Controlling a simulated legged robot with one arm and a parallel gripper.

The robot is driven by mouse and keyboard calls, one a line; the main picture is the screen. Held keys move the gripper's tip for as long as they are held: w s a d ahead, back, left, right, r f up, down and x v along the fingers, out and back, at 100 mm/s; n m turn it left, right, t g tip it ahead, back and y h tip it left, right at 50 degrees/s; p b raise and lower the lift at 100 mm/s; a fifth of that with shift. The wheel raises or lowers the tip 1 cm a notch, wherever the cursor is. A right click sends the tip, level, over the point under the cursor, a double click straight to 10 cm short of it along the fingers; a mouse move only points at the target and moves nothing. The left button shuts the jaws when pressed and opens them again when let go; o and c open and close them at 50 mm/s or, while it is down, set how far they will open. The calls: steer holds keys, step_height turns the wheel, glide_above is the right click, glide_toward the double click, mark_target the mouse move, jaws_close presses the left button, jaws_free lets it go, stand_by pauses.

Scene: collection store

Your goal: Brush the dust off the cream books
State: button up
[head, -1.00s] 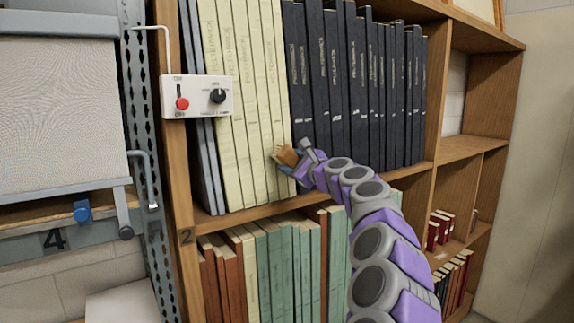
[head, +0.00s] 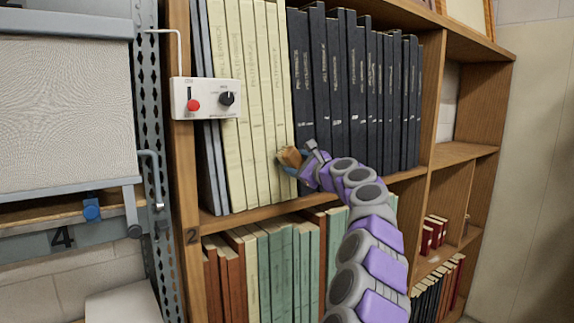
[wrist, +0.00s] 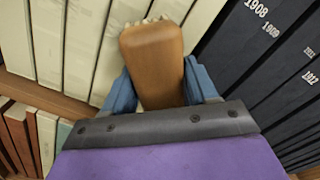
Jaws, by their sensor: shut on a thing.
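The cream books (head: 248,110) stand upright in a row on the upper shelf, between grey-blue books and dark navy books; in the wrist view they fill the upper left (wrist: 75,40). My gripper (head: 290,163) is at the lower right of the cream row, near the first navy book. Its blue fingers are shut on a brown-handled brush (wrist: 152,65). The brush's pale bristles point to the cream spines at the top of the wrist view; the handle hides most of them. I cannot tell whether they touch the spines. Dust is too fine to make out.
Navy books (head: 345,90) fill the shelf to the right. A white control box (head: 206,98) with a red knob is fixed to the left upright. Green and brown books (head: 275,260) stand on the shelf below. A grey metal rack (head: 147,120) stands at left.

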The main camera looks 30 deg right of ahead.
steer(key=shift+s+d+f, duration=0.2)
steer(key=shift+f, duration=0.05)
steer(key=shift+a, duration=0.6)
steer(key=shift+a+r, duration=0.15)
steer(key=shift+a, duration=2.95)
steer(key=shift+a, duration=2.3)
